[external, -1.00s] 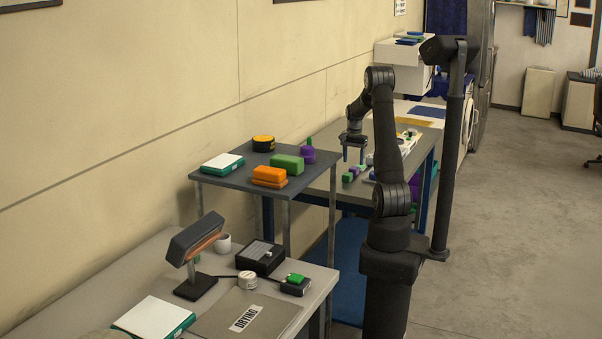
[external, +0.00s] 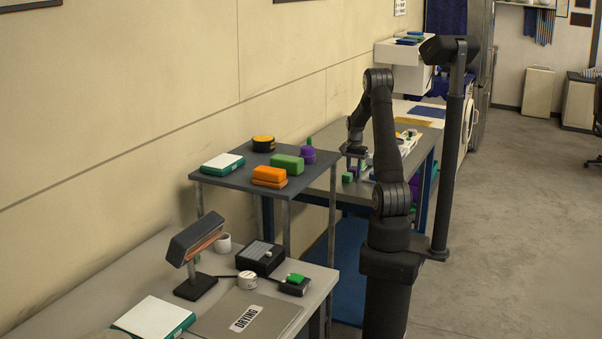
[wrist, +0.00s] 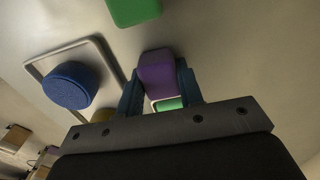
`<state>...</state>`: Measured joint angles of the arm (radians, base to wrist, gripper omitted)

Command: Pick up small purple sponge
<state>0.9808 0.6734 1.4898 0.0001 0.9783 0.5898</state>
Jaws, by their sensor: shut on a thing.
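A small purple sponge (wrist: 157,75) sits between the two fingers of my gripper (wrist: 160,92) in the wrist view. The fingers are shut on its sides. A green part (wrist: 168,104) shows just below the sponge, partly hidden by the gripper body; I cannot tell whether it belongs to the sponge. In the external view my gripper (external: 355,165) is low over the far grey table (external: 325,184), and the sponge is hard to make out there. I cannot tell whether the sponge is touching the table.
A green block (wrist: 134,10) lies just beyond the sponge. A round blue pad (wrist: 70,85) sits in a thin frame to the left. In the external view a raised dark shelf (external: 225,181) with orange, green and purple items stands nearer than my gripper.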

